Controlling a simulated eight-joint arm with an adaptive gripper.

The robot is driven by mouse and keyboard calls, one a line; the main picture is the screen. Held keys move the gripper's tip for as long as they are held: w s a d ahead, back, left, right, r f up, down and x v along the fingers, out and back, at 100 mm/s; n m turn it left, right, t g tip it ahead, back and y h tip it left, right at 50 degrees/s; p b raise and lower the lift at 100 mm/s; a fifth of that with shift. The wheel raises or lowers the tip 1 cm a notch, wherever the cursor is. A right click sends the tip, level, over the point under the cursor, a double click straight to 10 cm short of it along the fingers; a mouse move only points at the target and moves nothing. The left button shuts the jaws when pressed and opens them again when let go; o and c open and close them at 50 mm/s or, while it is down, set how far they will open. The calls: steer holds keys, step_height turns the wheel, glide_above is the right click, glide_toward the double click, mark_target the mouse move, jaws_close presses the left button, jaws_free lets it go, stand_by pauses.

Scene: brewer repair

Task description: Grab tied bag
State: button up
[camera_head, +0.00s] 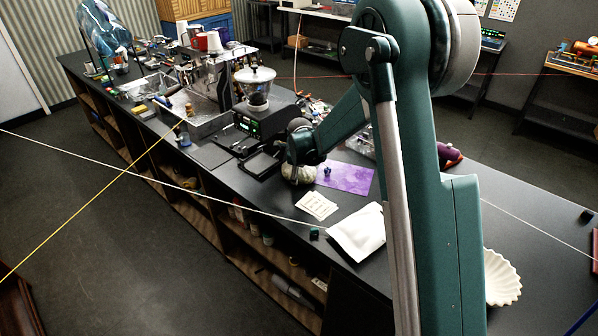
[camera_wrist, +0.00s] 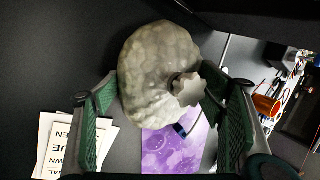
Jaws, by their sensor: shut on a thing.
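The tied bag (camera_wrist: 155,75) is a lumpy grey-green bundle with a pale knotted tuft facing the wrist camera. My gripper (camera_wrist: 162,92) is shut on it, with one green ridged finger pad on either side. In the head view the bag (camera_head: 297,174) shows under my gripper (camera_head: 302,158), over the black counter by the purple mat. The gripper partly covers it there. I cannot tell whether the bag touches the counter.
A purple mat (camera_head: 350,180) lies beside the bag, with white printed cards (camera_head: 317,205) in front of it. A white pouch (camera_head: 358,232) and a fluted white dish (camera_head: 502,278) lie further right. A grinder (camera_head: 256,85) and a black scale-like machine (camera_head: 262,122) stand to the left.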

steer(key=shift+r, duration=0.3)
steer(key=shift+c, duration=1.1)
steer(key=shift+r, duration=4.65)
